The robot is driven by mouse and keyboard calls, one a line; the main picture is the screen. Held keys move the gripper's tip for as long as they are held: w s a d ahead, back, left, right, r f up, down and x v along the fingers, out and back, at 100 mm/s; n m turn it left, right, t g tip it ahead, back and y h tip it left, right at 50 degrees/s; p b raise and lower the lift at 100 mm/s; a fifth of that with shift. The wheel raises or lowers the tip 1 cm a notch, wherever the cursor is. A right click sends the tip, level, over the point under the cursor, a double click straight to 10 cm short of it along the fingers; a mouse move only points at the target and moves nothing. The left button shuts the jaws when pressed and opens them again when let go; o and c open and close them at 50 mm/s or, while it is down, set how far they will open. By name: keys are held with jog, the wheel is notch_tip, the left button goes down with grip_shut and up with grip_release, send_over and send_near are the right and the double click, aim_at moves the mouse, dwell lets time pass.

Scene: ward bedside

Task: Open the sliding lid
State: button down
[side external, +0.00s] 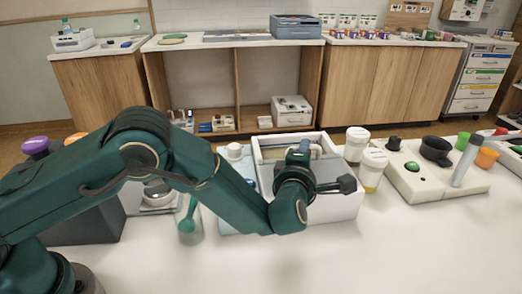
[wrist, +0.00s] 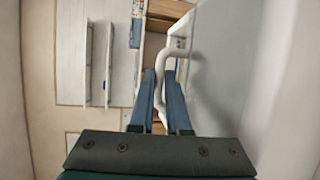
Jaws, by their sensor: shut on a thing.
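A white box (side external: 340,207) stands on the white table in the middle of the side view, behind my gripper. Its raised rim frames a recessed top, partly hidden by my wrist, so how far the lid is open cannot be told there. In the wrist view a pale panel (wrist: 220,50), apparently the lid, fills the right side, with a curved white handle (wrist: 163,50) along its left edge. My gripper (wrist: 160,75) has its two blue fingers shut on the handle's lower end. In the side view my gripper (side external: 301,150) is over the box top.
Two white-lidded containers (side external: 373,168) stand close to the box's right. Further right is a pale tray (side external: 415,185) with cups. The table front is clear.

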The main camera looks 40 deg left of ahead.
jog(key=c, duration=1.2)
grip_release()
jog(key=shift+o, duration=0.2)
jog(key=shift+v, duration=2.55)
